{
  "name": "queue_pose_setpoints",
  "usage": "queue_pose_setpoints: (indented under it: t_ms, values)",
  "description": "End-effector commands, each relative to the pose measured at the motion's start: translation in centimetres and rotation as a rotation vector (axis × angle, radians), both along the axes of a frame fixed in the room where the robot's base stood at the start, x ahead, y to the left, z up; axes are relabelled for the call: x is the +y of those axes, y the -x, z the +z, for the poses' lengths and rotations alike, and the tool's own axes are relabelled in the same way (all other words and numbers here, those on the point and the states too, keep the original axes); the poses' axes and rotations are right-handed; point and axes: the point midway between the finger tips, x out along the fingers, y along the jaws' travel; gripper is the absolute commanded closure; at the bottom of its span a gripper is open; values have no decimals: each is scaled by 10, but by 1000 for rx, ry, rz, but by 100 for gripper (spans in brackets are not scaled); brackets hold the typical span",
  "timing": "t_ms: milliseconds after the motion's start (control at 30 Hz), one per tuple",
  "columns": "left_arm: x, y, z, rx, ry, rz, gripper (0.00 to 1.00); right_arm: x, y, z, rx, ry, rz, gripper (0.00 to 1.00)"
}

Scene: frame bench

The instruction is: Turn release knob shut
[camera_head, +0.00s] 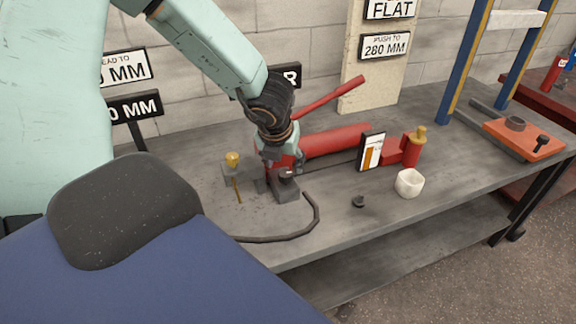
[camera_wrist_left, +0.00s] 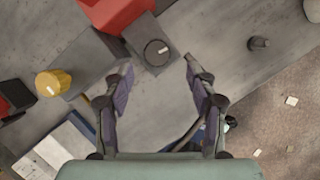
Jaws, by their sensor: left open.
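The release knob, as far as I can tell, is the dark round knob (camera_wrist_left: 157,52) with a short white mark, on a grey block (camera_wrist_left: 145,33) at the end of the red pump body (camera_head: 335,141). In the head view the knob (camera_head: 287,174) is partly hidden by my gripper. My left gripper (camera_head: 275,160) points down over the block. In the left wrist view its two fingers (camera_wrist_left: 158,66) are open, with the knob just beyond and between their tips. I see no contact with the knob. My right gripper is not in view.
A yellow-capped fitting (camera_head: 232,160) stands left of the block. A dark hose (camera_head: 312,222) curves along the bench front. The red pump handle (camera_head: 328,98) slants up behind.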

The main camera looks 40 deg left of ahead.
Motion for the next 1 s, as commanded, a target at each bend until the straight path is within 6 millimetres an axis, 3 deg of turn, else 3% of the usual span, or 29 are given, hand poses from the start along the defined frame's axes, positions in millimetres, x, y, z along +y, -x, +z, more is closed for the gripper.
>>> queue_pose_setpoints:
  t_ms: [100, 300, 700, 1000]
  values:
    - [5, -5, -23, 2, -2, 1, 42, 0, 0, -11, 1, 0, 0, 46]
    - [10, -15, -43, 2, -1, 1, 42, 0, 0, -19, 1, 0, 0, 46]
    - [11, -21, -47, -1, -1, -1, 43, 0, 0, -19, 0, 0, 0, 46]
    - [11, -21, -47, 0, 0, 0, 69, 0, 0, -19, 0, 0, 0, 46]
